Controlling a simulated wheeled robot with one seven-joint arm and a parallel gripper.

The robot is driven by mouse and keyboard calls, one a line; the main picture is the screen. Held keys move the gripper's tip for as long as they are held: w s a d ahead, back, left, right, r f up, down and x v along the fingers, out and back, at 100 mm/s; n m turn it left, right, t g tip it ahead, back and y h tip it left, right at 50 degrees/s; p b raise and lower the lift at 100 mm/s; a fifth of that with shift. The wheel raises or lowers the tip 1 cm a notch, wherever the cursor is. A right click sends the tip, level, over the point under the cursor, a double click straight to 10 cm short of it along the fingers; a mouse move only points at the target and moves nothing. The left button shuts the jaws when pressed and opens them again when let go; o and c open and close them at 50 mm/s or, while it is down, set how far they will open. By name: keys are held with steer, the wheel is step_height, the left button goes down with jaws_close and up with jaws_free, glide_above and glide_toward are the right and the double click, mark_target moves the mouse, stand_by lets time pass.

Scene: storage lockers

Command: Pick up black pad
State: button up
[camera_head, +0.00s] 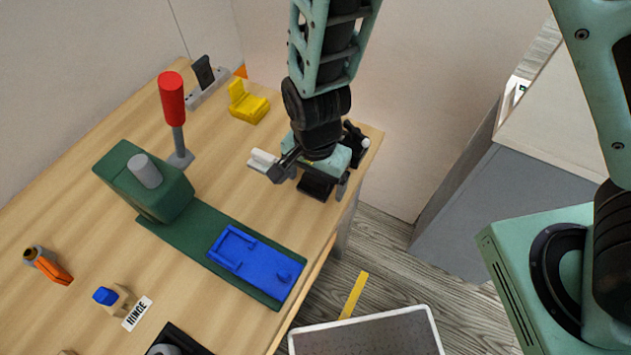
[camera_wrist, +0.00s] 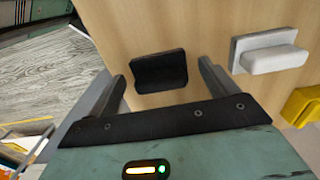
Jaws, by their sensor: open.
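The black pad (camera_wrist: 160,72) is an L-shaped black block on the wood tabletop, seen in the wrist view. My gripper (camera_wrist: 163,78) is open above the table, one finger on each side of the pad in that view. There is a visible gap between each finger and the pad, and nothing is held. In the head view my gripper (camera_head: 309,181) is over the table's right end. A black shape shows between its fingers there, but I cannot tell how much of it is pad.
A white pad (camera_wrist: 268,52) lies close by, right of the gripper in the wrist view. A yellow block (camera_head: 248,103), a red-handled tool (camera_head: 172,100) and a green fixture with a blue plate (camera_head: 258,262) stand on the table. The table's edge (camera_head: 325,252) is near.

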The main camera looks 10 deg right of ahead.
mark_target(316, 178)
steer(key=c, duration=1.1)
steer(key=shift+o, duration=0.2)
step_height(316, 178, up, 10)
steer(key=shift+r, duration=0.1)
